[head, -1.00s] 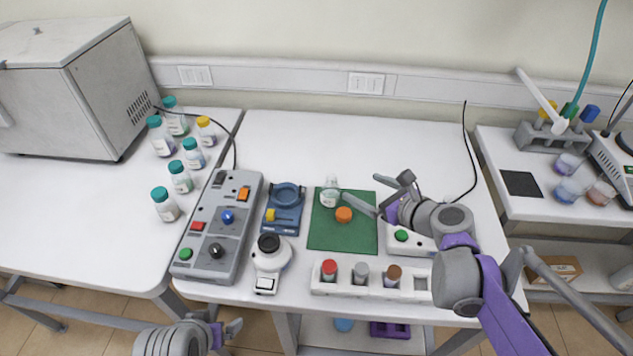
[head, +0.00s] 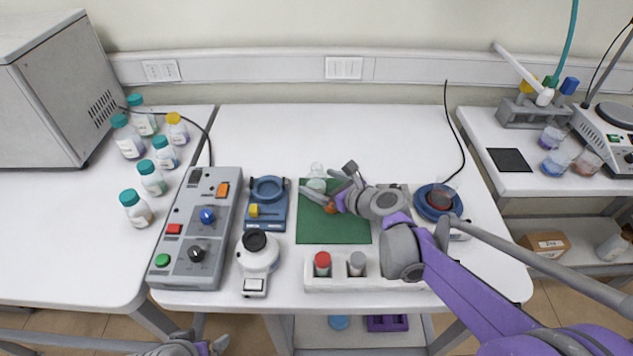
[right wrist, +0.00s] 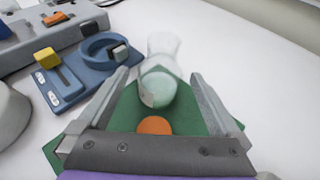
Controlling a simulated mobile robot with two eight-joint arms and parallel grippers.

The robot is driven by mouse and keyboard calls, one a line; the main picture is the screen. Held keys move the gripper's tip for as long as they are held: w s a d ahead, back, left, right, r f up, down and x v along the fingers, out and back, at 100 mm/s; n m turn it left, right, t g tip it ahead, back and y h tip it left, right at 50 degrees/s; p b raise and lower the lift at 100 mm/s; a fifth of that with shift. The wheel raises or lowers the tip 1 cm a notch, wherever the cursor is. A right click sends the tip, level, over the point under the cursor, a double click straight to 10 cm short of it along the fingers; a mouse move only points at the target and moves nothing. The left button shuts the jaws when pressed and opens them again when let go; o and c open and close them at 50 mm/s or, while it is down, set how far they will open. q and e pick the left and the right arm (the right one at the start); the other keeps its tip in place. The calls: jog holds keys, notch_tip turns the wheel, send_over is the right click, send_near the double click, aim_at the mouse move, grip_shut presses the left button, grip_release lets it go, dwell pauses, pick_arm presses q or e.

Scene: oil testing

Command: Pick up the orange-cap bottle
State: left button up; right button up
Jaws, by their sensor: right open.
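The orange-cap bottle (head: 330,208) is on the green mat (head: 330,232), partly hidden by my right gripper. In the right wrist view only its round orange cap (right wrist: 154,126) shows clearly, between the open fingers and close to the palm. A clear glass flask (head: 316,178) with pale contents stands just behind it on the mat. It also shows in the right wrist view (right wrist: 160,88), beyond the cap. My right gripper (head: 325,182) is open, its fingers either side of the cap. My left gripper (head: 208,347) is barely in view at the bottom edge.
A white rack (head: 320,284) with red and grey caps stands in front of the mat. A blue ring stand (head: 267,216), a white instrument (head: 258,260) and a control box (head: 197,240) are left. A blue round device (head: 433,204) is right. The back of the table is clear.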

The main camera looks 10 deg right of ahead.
jog(key=shift+x, duration=1.2)
